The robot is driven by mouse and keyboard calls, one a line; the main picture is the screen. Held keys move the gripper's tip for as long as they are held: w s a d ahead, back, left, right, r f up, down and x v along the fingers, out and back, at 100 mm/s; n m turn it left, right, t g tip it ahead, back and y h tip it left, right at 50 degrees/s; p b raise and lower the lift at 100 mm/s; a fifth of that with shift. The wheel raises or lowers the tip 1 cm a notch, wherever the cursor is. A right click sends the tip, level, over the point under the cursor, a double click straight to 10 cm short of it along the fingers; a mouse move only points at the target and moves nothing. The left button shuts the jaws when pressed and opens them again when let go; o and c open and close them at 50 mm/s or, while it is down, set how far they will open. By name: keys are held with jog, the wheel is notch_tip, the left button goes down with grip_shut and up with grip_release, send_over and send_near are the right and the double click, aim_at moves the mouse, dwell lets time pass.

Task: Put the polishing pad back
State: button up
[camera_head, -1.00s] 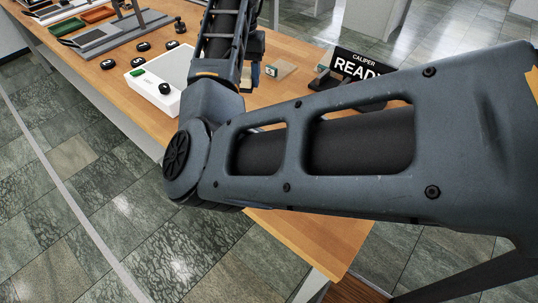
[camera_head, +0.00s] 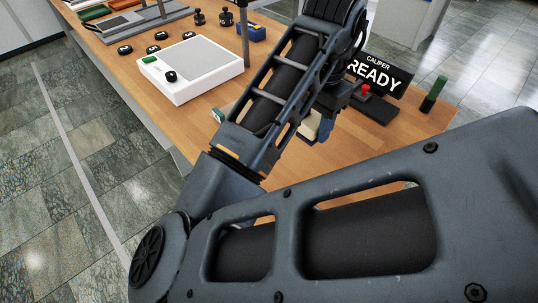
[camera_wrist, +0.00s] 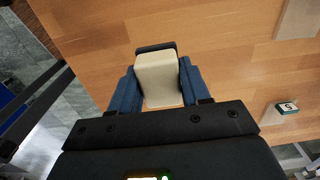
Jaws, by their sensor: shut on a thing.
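A cream block with a dark part at its far end, which looks like the polishing pad (camera_wrist: 159,77), is between the blue fingers of my gripper (camera_wrist: 159,88) in the wrist view. The fingers are shut on its two sides. Wooden table top shows beneath and around it; I cannot tell how high it is held. In the head view my gripper (camera_head: 322,126) is over the right part of the table, mostly hidden behind my arm, with a bit of the cream pad (camera_head: 311,125) showing.
A white device (camera_head: 192,68) with a green button and black knob stands left of my arm. A black "CALIPER READY" sign (camera_head: 378,72), a red button (camera_head: 366,90) and a green cylinder (camera_head: 435,92) are at right.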

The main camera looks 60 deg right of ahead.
jog(key=w+a+f, duration=0.1)
jog(key=w, duration=0.1)
jog(key=w+a+f, duration=0.2)
jog(key=w, duration=0.1)
jog(key=w+a+f, duration=0.2)
jog(key=shift+w+f+p, duration=0.2)
jog(key=shift+p, duration=0.15)
jog(key=shift+f+p, duration=0.3)
jog(key=shift+f, duration=1.7)
jog(key=shift+f, duration=0.1)
jog(key=o, duration=1)
notch_tip(320, 180, up, 12)
jog(key=shift+r, duration=0.15)
